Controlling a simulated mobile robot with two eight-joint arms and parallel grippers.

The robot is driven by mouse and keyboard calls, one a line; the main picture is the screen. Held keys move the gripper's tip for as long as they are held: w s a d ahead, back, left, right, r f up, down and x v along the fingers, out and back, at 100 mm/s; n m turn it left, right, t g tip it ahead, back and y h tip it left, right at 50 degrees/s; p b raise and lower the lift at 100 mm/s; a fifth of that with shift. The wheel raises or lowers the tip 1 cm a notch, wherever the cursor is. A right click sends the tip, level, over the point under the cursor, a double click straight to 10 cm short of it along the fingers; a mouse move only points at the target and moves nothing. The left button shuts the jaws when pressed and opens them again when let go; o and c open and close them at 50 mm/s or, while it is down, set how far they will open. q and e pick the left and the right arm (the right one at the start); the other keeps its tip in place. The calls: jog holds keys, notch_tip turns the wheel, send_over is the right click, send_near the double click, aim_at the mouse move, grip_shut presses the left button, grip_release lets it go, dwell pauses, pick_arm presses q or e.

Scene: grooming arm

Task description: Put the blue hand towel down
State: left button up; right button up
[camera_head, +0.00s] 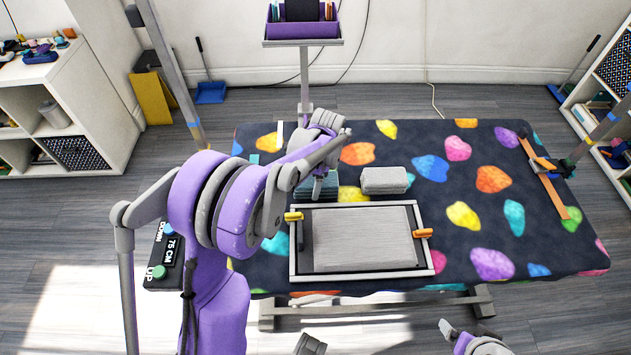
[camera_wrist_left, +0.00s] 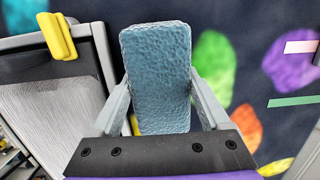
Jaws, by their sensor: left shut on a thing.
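The blue hand towel (camera_wrist_left: 157,75) is a folded, textured block between the two fingers of my left gripper (camera_wrist_left: 160,100) in the left wrist view. In the head view, my left gripper (camera_head: 318,186) points down at the towel (camera_head: 302,190), just behind the framed tray's back left corner. The gripper and arm hide part of the towel. I cannot tell whether the towel touches the table. Grey and purple parts at the bottom edge, right of centre, seem to be my right arm's end; its fingers cannot be made out.
A folded grey towel (camera_head: 385,180) lies right of the blue one. The framed tray (camera_head: 428,262) with yellow and orange clips is in front. The table (camera_head: 460,185) has a dark cover with coloured patches and free room at right. An upright post stands behind the table.

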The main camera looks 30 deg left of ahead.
pick_arm(q)
jog(key=o, duration=1)
jog(key=shift+o, duration=0.2)
jog(key=shift+r, duration=0.4)
notch_tip(320, 180, up, 11)
jog(key=d+p, duration=0.1)
jog(key=s+d+f+n+t, duration=0.1)
jog(key=s+d+n+t, duration=0.1)
jog(key=s, duration=0.5)
jog(key=s+d+n+t, duration=0.2)
jog(key=s+d+n, duration=0.2)
jog(key=s+n, duration=0.2)
jog(key=s+d+f+n+t+h, duration=0.1)
jog(key=s+d+n+t, duration=0.1)
jog(key=s, duration=0.7)
jog(key=shift+s+d+f+n, duration=0.2)
jog(key=shift+d+f+n, duration=0.1)
jog(key=shift+d+n, duration=0.5)
jog(key=shift+a, duration=0.1)
